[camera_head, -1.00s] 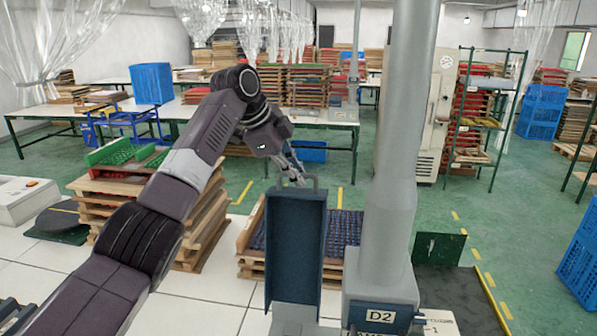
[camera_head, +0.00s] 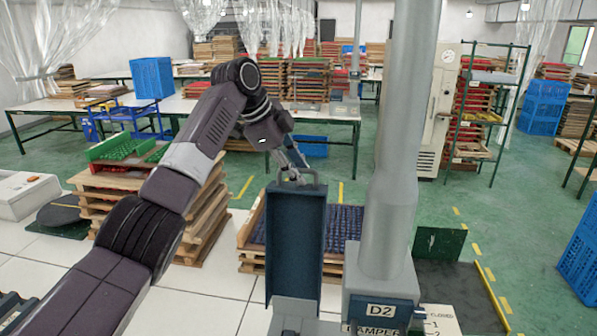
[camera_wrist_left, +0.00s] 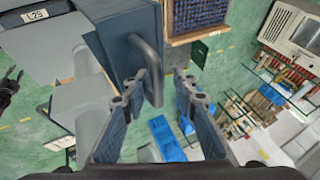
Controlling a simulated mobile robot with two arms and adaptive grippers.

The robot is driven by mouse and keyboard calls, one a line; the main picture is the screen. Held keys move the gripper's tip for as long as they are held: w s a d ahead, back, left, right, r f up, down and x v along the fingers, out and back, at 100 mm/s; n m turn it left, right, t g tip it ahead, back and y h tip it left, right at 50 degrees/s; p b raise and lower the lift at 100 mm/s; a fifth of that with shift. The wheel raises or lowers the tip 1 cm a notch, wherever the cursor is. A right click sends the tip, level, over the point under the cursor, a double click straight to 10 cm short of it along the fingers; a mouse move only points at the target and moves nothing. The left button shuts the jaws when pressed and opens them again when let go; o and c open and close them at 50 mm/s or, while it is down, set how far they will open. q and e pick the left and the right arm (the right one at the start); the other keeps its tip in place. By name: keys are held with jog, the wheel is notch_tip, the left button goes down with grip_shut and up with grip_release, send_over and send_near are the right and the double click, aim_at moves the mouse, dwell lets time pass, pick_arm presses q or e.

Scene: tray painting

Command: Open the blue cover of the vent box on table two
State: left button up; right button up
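The blue cover (camera_head: 296,240) stands upright as a tall narrow panel on the vent box (camera_head: 293,308) in the head view, with a grey loop handle (camera_head: 315,178) at its top. My left gripper (camera_head: 296,170) is at this handle. In the left wrist view, the fingers of my left gripper (camera_wrist_left: 162,88) are apart, and the bent handle bar (camera_wrist_left: 147,62) reaches between them, closer to the left finger. A gap shows on the right side of the bar. The cover (camera_wrist_left: 122,35) is beyond the fingers.
A thick grey column (camera_head: 397,150) with a D2 plate (camera_head: 380,311) stands right beside the cover. Behind are a pallet with a dark blue grid (camera_head: 343,229) and stacked wooden trays (camera_head: 205,215) at left. Green floor at right is mostly free.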

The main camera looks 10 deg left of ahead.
pick_arm(q)
jog(key=v, duration=1.1)
jog(key=shift+a+r, duration=0.15)
jog(key=shift+r, duration=0.05)
